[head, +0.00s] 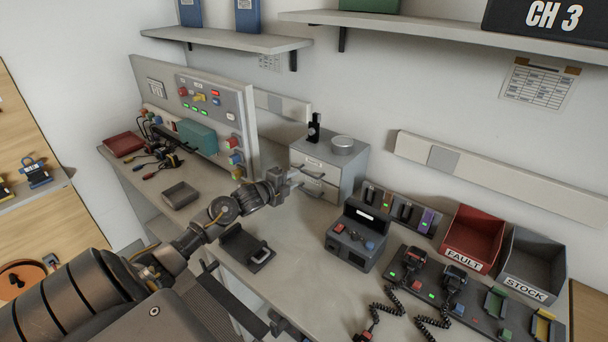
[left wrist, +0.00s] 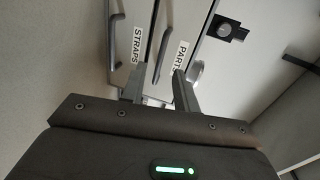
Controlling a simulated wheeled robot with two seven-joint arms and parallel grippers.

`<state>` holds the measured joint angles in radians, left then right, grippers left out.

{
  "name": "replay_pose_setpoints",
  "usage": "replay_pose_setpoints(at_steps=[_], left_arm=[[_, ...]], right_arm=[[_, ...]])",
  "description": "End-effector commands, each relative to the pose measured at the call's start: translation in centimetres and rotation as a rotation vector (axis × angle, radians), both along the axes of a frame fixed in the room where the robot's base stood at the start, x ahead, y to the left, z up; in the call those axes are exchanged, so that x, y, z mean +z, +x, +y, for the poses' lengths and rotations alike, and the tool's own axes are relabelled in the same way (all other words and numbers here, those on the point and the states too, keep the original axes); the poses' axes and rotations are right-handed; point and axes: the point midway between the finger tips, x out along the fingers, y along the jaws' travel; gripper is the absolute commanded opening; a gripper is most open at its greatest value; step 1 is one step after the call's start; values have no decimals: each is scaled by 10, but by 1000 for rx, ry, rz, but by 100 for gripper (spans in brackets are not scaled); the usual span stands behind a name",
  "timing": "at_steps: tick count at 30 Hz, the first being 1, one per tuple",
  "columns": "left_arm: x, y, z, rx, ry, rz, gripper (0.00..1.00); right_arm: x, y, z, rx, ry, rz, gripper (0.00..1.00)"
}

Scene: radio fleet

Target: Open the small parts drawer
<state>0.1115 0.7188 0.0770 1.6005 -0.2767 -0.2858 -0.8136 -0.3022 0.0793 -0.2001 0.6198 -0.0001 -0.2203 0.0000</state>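The grey drawer unit (head: 347,171) stands on the bench against the back wall, with two drawers that look closed. In the left wrist view the drawer labelled PARTS (left wrist: 182,40) is the upper one and the drawer labelled STRAPS (left wrist: 133,18) the lower. Each has a bar handle. My left gripper (head: 289,181) is at the drawer fronts. In the left wrist view its fingers (left wrist: 158,90) are apart, one on each side of the lower end of the PARTS handle (left wrist: 165,48). I cannot tell whether they touch it. My right gripper is not in view.
A round tin (head: 342,145) and a black fixture (head: 314,128) stand on the unit. A desk radio (head: 356,236) is to its right, with red FAULT (head: 473,237) and grey STOCK (head: 533,264) bins beyond. A test panel (head: 215,110) rises to its left.

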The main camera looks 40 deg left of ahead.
Motion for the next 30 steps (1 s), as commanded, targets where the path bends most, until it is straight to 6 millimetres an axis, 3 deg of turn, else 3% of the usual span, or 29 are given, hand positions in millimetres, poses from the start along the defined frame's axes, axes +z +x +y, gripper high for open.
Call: replay_pose_setpoints(at_steps=[3, 9, 22, 30], left_arm=[[-2, 24, 0, 0, -3, -2, 31], [-9, 48, -1, -2, -1, -2, 31], [-12, 58, -1, -4, 0, -1, 31], [-12, 57, -1, -4, 0, -1, 0]], right_arm=[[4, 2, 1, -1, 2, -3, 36], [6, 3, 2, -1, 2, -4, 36], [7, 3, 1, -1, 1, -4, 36], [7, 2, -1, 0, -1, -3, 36]])
